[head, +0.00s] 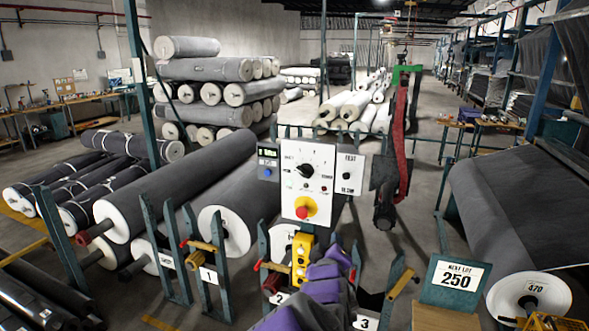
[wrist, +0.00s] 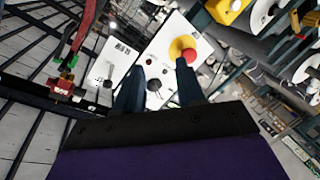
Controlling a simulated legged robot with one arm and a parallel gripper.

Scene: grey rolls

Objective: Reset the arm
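My gripper (wrist: 158,82) shows in the wrist view as two dark fingers standing apart, with nothing held between them. Beyond them is a white control panel (wrist: 150,60) with a black knob (wrist: 153,86), seen between the fingers. The red and yellow button (wrist: 184,48) lies just past the tip of the right finger; I cannot tell whether they touch. In the head view the panel (head: 320,165) stands upright in the middle, with the knob (head: 305,170) above the button (head: 305,208). My purple arm is low in front of it, and its fingers are not clear there.
A yellow pendant (head: 301,260) hangs below the panel, close to my arm. Numbered teal stands and big grey rolls (head: 185,185) fill the left. A red strap (head: 400,145) hangs right of the panel. A "NEXT LOT 250" sign (head: 458,275) stands at the right. Floor shows behind.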

